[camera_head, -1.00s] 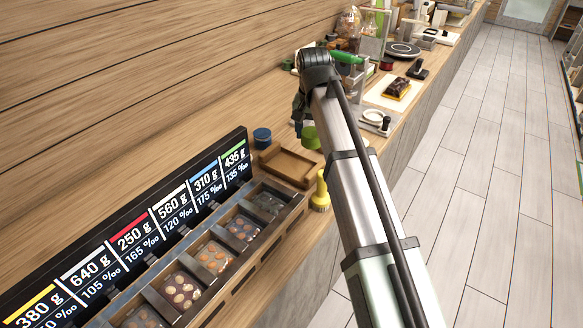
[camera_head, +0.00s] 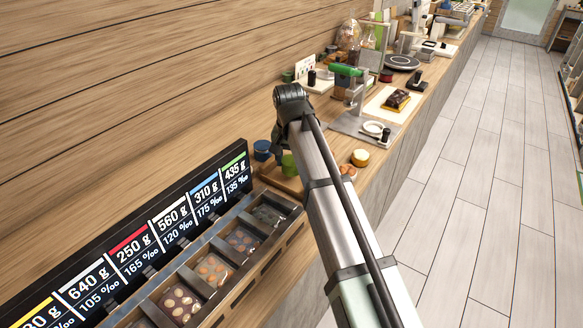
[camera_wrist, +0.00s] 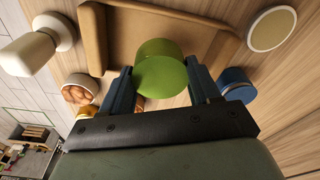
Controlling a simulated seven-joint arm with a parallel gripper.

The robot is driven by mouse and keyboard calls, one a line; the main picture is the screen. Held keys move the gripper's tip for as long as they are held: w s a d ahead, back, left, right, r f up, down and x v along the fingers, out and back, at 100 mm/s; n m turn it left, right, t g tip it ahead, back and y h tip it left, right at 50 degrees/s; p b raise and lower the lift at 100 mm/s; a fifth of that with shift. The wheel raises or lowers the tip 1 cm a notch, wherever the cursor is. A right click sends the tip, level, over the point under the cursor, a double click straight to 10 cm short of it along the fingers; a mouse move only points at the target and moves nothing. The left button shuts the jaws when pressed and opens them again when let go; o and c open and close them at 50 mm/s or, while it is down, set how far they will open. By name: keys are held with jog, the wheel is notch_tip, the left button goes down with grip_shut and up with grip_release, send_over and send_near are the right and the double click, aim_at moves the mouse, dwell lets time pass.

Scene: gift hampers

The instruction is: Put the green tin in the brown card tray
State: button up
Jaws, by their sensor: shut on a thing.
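The green tin (camera_wrist: 160,68) is between the two fingers of my gripper (camera_wrist: 160,84) in the wrist view, and the gripper is shut on it. The brown card tray (camera_wrist: 94,40) lies just beyond the tin, and the tin overlaps its near edge in that view. In the head view the green tin (camera_head: 289,166) shows over the tray (camera_head: 270,178), partly hidden by my arm. I cannot tell whether the tin touches the tray floor or hangs above it. Most of the tray and my fingers are hidden there.
A blue tin (camera_head: 262,150) stands close beside the tray, seen also in the wrist view (camera_wrist: 236,84). A compartment rack with sweets (camera_head: 240,240) and a price board (camera_head: 130,250) lie in front. A white object (camera_wrist: 30,52) stands left of the tray.

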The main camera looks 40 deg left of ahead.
aim_at(291, 161)
jog(key=shift+f, duration=1.5)
jog(key=shift+f, duration=0.1)
jog(key=o, duration=1.1)
jog(key=r, duration=0.4)
jog(key=s+r, duration=0.1)
jog(key=r, duration=0.7)
jog(key=shift+s+d, duration=0.2)
jog(key=shift+d, duration=0.05)
